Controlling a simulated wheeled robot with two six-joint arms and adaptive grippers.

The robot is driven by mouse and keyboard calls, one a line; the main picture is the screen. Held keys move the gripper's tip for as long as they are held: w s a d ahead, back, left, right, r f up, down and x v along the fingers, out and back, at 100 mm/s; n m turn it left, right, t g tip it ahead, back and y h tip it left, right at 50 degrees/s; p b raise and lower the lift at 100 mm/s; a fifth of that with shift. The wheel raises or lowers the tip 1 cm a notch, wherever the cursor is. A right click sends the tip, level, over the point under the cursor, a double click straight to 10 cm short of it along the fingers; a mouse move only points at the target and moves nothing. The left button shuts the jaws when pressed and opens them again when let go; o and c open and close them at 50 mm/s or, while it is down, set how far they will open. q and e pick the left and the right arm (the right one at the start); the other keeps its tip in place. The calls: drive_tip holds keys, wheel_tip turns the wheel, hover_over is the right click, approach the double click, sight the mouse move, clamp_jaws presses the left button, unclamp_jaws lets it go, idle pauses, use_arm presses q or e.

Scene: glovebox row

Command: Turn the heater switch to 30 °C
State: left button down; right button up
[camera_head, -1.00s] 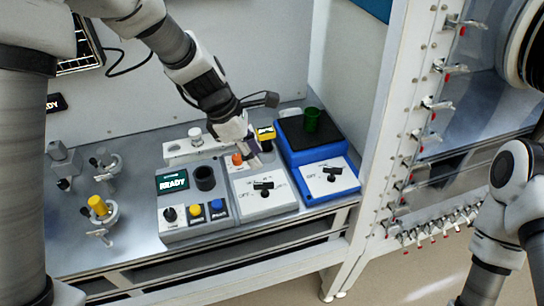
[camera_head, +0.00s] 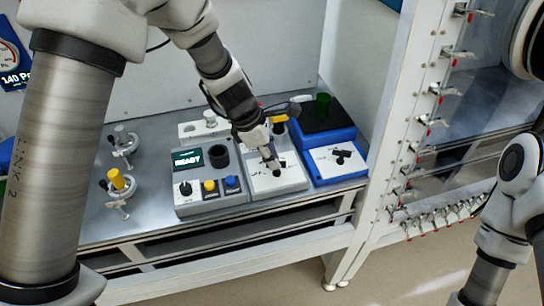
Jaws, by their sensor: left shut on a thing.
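My left gripper (camera_head: 270,157) points down at the middle grey box (camera_head: 290,183), its fingers shut on the black switch (camera_head: 276,171) on the sloped front. The gripper hides much of that switch, so its setting cannot be told. The dial's printed marks are too small to read. A similar black switch (camera_head: 341,156) sits on the white front panel of the blue box (camera_head: 341,174) to the right, apart from the gripper. My right gripper is not in view; only my right arm shows at the right edge.
Left of the grey box, a unit has a READY display (camera_head: 201,158), a black cup (camera_head: 219,154) and yellow and blue buttons. Clamps, one with a yellow knob (camera_head: 116,179), stand at left. A white post (camera_head: 395,110) rises at right.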

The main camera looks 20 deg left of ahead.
use_arm(q)
drive_tip(key=shift+s+d+f, duration=0.1)
drive_tip(key=shift+s+f, duration=0.25)
drive_tip(key=shift+f, duration=0.1)
drive_tip(key=shift+r, duration=0.15)
drive_tip(key=shift+m+g+p, duration=0.3)
drive_tip(key=shift+m+p, duration=0.2)
idle(0.5)
drive_tip(key=c, duration=1.2)
unclamp_jaws()
drive_tip(key=shift+s+d, duration=0.1)
